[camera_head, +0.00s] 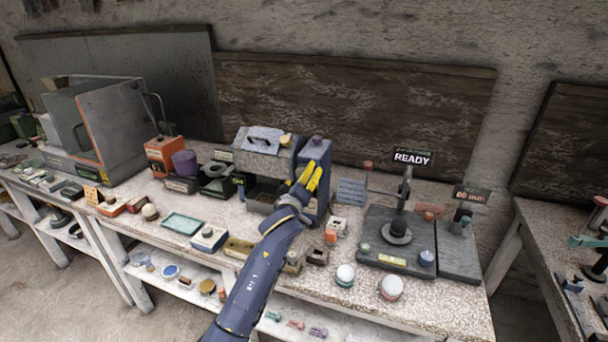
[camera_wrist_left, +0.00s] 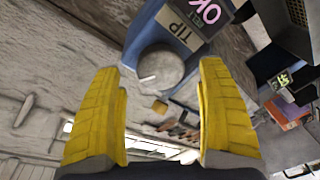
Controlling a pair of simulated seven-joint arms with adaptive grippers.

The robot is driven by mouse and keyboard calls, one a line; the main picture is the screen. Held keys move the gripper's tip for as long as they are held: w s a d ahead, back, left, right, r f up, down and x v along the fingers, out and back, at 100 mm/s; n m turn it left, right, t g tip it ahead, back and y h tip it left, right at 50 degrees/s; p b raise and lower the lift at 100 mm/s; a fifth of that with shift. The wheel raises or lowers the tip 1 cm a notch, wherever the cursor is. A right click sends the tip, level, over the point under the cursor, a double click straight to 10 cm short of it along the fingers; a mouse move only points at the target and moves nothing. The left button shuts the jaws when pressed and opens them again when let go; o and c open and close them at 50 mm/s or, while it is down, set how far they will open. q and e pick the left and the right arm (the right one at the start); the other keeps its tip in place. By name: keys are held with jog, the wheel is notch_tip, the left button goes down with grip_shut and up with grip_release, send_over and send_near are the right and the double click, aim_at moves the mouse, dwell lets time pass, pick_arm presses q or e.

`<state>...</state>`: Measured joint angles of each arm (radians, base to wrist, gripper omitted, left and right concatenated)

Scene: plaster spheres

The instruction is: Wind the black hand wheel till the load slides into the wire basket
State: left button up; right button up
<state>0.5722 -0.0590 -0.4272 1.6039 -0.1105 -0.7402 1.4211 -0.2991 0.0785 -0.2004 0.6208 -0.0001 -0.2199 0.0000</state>
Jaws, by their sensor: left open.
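My left gripper (camera_head: 311,175) is in front of a blue upright box (camera_head: 314,152) beside a grey machine (camera_head: 263,152). Its yellow fingers stand apart with nothing between them; they also show in the left wrist view (camera_wrist_left: 161,68). Beyond them, in the wrist view, is a round grey dial (camera_wrist_left: 160,74) with a white mark, on a blue housing (camera_wrist_left: 148,28) with a "TIP" label and a lit "OK" sign. The dial looks grey; I cannot tell whether it is the hand wheel. I cannot make out the load or a wire basket. My right gripper is not in view.
A dark platform (camera_head: 378,255) with a post, a black disc (camera_head: 397,232) and a lit "READY" sign (camera_head: 412,158) stands to the right. Two pale spheres (camera_head: 346,273) (camera_head: 391,286) sit near the front edge. A green tray (camera_head: 182,223) and several small objects crowd the left.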

pick_arm(q)
jog(key=shift+x, duration=1.25)
jog(key=shift+c, duration=0.3)
jog(key=c, duration=1.2)
